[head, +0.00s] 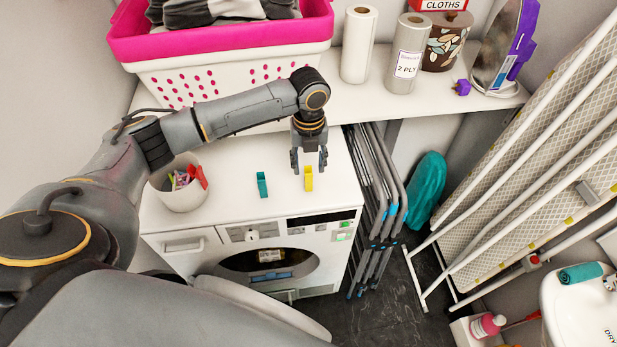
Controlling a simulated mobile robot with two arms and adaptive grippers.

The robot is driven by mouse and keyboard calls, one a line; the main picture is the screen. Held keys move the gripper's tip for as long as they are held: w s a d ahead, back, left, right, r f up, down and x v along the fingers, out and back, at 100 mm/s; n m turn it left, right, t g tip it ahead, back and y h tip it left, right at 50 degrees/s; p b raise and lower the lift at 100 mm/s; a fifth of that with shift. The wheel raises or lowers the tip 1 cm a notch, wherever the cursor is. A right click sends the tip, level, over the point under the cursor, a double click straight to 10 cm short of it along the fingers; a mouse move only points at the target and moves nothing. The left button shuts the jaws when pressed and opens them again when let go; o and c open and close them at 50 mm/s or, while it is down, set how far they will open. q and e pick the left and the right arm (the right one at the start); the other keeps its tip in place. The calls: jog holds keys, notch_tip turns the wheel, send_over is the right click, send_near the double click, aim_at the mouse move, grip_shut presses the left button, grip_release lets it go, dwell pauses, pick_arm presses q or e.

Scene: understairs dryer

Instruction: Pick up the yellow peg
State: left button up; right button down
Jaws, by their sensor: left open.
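The yellow peg (309,179) stands on the white dryer's top, near its front right. My left gripper (309,167) points down right at the yellow peg, with its fingers apart and the peg's upper end close to or between the fingertips. I cannot tell whether the fingers touch it. A teal peg (262,185) stands on the dryer top to the left of the yellow one. My right gripper is not in view.
A white pot (181,192) of coloured pegs stands on the dryer (225,205) at left. Behind, a shelf (345,98) holds a pink-and-white basket (225,75) and paper rolls (407,55). A folded airer (378,200) stands right of the dryer. The dryer's front middle is clear.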

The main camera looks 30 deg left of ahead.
aim_at(309, 170)
pick_arm(q)
jog(key=shift+a+f+p, duration=0.1)
jog(key=shift+f+p, duration=0.55)
jog(key=shift+f, duration=1.65)
jog(key=c, duration=0.8)
jog(key=shift+c, duration=0.2)
